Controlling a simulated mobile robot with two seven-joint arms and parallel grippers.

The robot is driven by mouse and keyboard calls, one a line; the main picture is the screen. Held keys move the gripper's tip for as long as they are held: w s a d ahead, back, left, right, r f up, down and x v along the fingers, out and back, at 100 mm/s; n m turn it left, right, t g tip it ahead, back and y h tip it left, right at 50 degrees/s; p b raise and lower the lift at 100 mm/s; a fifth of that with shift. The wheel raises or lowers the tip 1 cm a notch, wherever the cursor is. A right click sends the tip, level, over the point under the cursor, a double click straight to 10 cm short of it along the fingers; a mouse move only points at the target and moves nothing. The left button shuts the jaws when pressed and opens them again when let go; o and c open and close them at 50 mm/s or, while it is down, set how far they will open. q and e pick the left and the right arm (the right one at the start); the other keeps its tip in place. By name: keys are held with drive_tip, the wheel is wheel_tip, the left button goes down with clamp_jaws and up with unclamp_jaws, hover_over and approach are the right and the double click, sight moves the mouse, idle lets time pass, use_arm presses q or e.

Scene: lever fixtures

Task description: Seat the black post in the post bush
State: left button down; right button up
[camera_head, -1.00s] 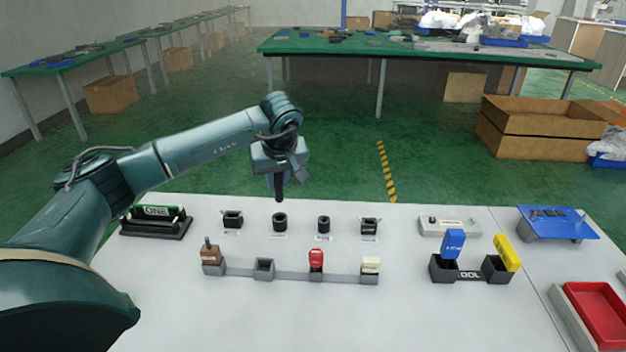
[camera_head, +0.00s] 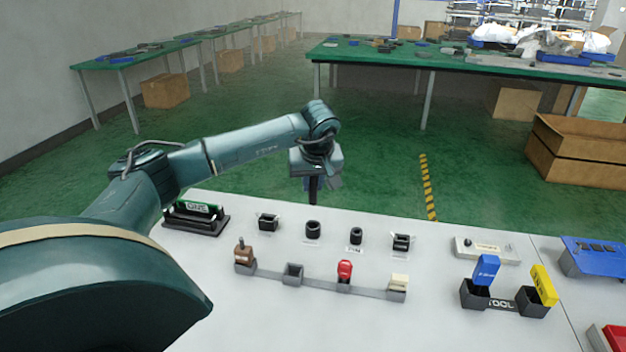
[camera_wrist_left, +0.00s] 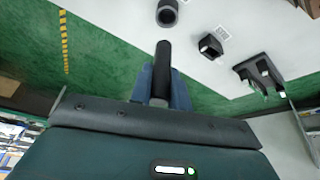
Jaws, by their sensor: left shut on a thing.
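The black post (camera_head: 313,190) hangs upright in my left gripper (camera_head: 311,180), above and behind the row of black sockets. In the left wrist view, the gripper's blue fingers are shut on the post (camera_wrist_left: 162,65), whose free end sticks out past them. The wider round black bush (camera_head: 313,230) stands on the white bench, second from the left in the row, and looks like the post bush; its label is too small to read. In the left wrist view, a round bush (camera_wrist_left: 167,12) lies beyond the post's free end, with a gap between. My right gripper is out of view.
A square black socket (camera_head: 268,222) and a narrower round bush (camera_head: 356,236) flank it. In front runs a grey fixture with a brown piece (camera_head: 244,254), red lever (camera_head: 345,270) and cream piece (camera_head: 398,282). A black rack (camera_head: 196,218) stands at the left.

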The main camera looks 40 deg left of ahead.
sight(314, 194)
use_arm(q)
drive_tip(key=shift+f+b, duration=0.4)
drive_tip(key=shift+f, duration=0.5)
wheel_tip(314, 194, down, 2)
drive_tip(key=shift+f+b, duration=0.2)
drive_tip(key=shift+b, duration=0.5)
drive_tip(key=shift+f, duration=0.5)
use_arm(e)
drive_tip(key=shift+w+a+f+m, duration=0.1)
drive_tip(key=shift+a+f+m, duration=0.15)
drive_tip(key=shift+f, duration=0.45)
use_arm(q)
drive_tip(key=shift+p, duration=0.3)
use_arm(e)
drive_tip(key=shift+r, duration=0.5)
